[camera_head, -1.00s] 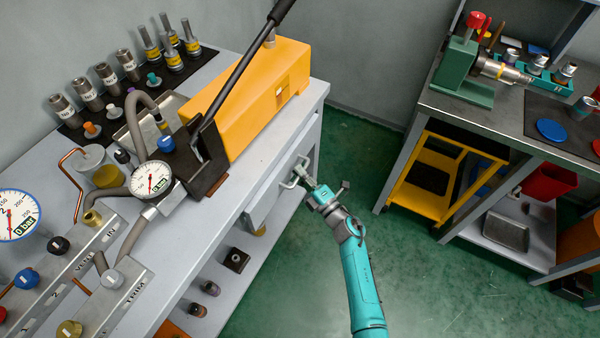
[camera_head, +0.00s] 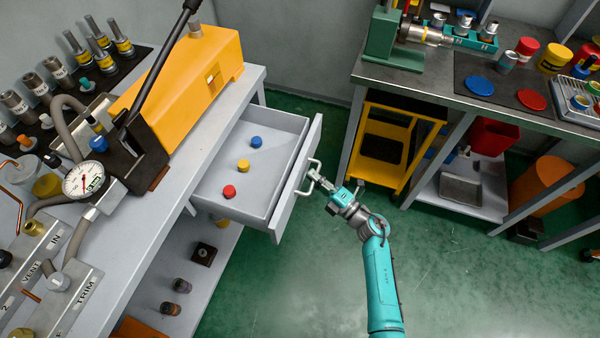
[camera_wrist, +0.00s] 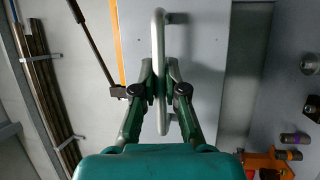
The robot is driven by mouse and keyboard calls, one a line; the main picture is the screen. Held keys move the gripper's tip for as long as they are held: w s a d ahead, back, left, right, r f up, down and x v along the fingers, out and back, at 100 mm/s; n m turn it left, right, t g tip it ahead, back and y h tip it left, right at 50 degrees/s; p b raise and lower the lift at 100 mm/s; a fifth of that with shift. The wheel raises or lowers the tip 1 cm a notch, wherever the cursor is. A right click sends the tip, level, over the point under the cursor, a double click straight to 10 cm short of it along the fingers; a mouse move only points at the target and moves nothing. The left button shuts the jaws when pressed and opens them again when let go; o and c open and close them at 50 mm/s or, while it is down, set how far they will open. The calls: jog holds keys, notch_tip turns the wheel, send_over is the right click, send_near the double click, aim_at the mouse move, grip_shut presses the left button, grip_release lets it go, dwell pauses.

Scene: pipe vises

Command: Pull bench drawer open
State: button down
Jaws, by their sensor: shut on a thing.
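The bench drawer (camera_head: 272,208) is grey and stands well out from the bench, its inside showing. In it lie a blue cap (camera_head: 256,142), a yellow cap (camera_head: 243,166) and a red cap (camera_head: 229,191), apart from one another. The drawer handle (camera_head: 311,177) is a pale bar on the front panel; it also shows in the wrist view (camera_wrist: 159,45). My gripper (camera_head: 322,182) is at the handle, outside the drawer front. In the wrist view my gripper (camera_wrist: 160,80) has a finger on each side of the bar and is shut on it.
The bench (camera_head: 165,215) carries a yellow pump (camera_head: 190,78), a gauge (camera_head: 84,180) and fittings. Its lower shelf holds several small parts. At right stands a second bench (camera_head: 420,83) with a yellow step stool (camera_head: 388,150) under it. Green floor is open around my arm.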

jog(key=shift+s+d, duration=0.3)
jog(key=shift+d, duration=0.45)
jog(key=c, duration=1.2)
grip_release()
jog(key=v, duration=1.2)
